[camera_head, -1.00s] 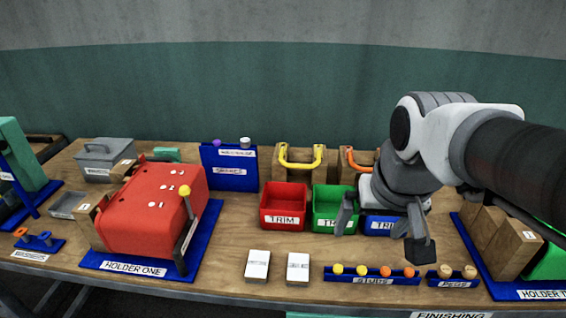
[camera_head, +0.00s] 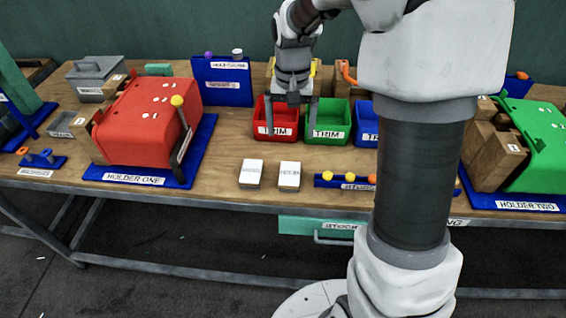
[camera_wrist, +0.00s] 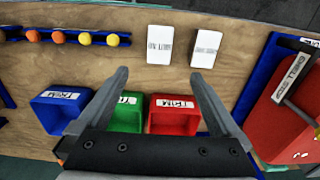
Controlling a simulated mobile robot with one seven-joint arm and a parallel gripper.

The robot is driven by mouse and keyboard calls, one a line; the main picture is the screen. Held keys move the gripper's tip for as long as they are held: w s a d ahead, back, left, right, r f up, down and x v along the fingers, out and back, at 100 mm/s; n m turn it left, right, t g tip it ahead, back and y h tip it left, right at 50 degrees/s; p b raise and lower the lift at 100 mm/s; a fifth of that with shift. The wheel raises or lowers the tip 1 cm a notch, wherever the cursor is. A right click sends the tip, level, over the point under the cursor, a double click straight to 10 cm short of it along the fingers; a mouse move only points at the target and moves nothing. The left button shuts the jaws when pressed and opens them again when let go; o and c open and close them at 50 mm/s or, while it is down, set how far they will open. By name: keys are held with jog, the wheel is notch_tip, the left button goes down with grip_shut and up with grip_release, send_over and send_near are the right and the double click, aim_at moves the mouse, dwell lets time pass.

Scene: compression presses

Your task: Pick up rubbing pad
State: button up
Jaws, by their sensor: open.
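Two white labelled blocks lie side by side near the bench's front edge, the left block (camera_head: 251,172) and the right block (camera_head: 289,175). Their labels are too small to read surely, so I cannot tell which is the rubbing pad. In the wrist view the right block (camera_wrist: 160,44) and left block (camera_wrist: 206,48) appear in swapped order, beyond my fingertips. My gripper (camera_head: 291,126) is open and empty, over the red and green trim bins, behind the blocks. Its two fingers also show in the wrist view (camera_wrist: 159,74), apart with nothing between them.
The red bin (camera_head: 283,137), green bin (camera_head: 328,139) and a blue bin (camera_head: 364,140) stand in a row. A red press form on holder one (camera_head: 150,178) is at left. The stud rack (camera_head: 325,184) lies right of the blocks. Bare wood surrounds them.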

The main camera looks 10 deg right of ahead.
aim_at(290, 173)
notch_tip(290, 173, down, 16)
jog(key=shift+s+r+b, duration=0.1)
jog(key=shift+b, duration=0.4)
jog(key=c, duration=1.5)
jog(key=shift+r, duration=0.1)
notch_tip(290, 173, up, 4)
jog(key=shift+d+r, duration=0.15)
jog(key=shift+r, duration=0.05)
jog(key=s+d+r, duration=0.2)
jog(key=d, duration=0.1)
jog(key=s+d+r, duration=0.2)
jog(key=d, duration=0.1)
jog(key=s+d+r, duration=0.2)
jog(key=d, duration=0.1)
jog(key=shift+d+r, duration=0.2)
jog(key=shift+d, duration=0.2)
